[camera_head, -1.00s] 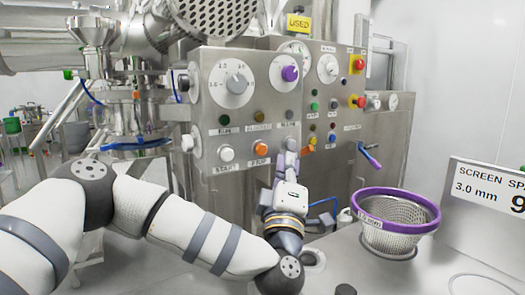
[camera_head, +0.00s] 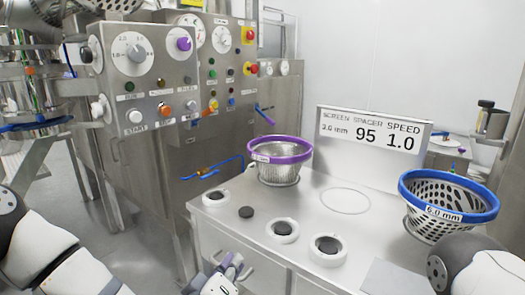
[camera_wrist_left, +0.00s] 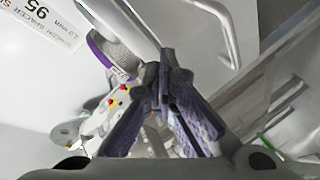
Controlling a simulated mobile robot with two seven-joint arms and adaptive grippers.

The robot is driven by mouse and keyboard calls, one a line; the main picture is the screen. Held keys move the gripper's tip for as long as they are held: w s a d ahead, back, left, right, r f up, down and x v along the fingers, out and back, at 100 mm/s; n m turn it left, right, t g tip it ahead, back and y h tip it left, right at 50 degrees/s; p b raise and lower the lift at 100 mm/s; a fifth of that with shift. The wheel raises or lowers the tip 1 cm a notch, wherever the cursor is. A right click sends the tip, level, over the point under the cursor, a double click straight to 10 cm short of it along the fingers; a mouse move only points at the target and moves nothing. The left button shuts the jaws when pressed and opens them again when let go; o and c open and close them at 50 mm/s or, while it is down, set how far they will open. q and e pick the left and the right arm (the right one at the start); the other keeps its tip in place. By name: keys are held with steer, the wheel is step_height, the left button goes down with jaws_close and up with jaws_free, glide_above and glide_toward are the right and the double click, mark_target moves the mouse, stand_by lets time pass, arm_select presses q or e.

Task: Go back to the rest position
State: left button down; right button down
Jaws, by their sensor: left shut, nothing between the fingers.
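My left gripper (camera_head: 232,266), with purple-grey fingers, is low at the bottom middle of the head view, in front of the steel bench's front face. Its fingers also show in the left wrist view (camera_wrist_left: 165,80), shut with nothing between them. My left arm's white links lie at the bottom left of the head view, and part of the arm is cut off by the frame. A white link of my right arm shows at the lower right; the right gripper is outside the picture.
The steel bench (camera_head: 330,200) holds a purple-rimmed basket (camera_head: 279,165), a blue-rimmed 6.0 mm basket (camera_head: 440,215) and several round white rings. The control panel (camera_head: 150,65) stands at the left. Floor is free left of the bench.

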arm_select(q)
steer(key=s+a+f+m+g, duration=0.3)
steer(key=s+f+g, duration=0.6)
steer(key=s+f, duration=1)
steer(key=s+a+f+m+g+y, duration=0.1)
steer(key=s+a+g, duration=0.3)
steer(key=s, duration=0.9)
steer(key=s+a+f+m+g+y, duration=0.1)
steer(key=s+a+m+g+y, duration=0.1)
steer(key=s+a, duration=0.7)
steer(key=s+g+y, duration=0.1)
steer(key=s+g, duration=0.1)
steer(key=s, duration=0.1)
steer(key=shift+s+a+f+m+g, duration=0.15)
steer(key=shift+s+m+g, duration=0.15)
steer(key=shift+s+m, duration=0.1)
steer(key=shift+w, duration=0.1)
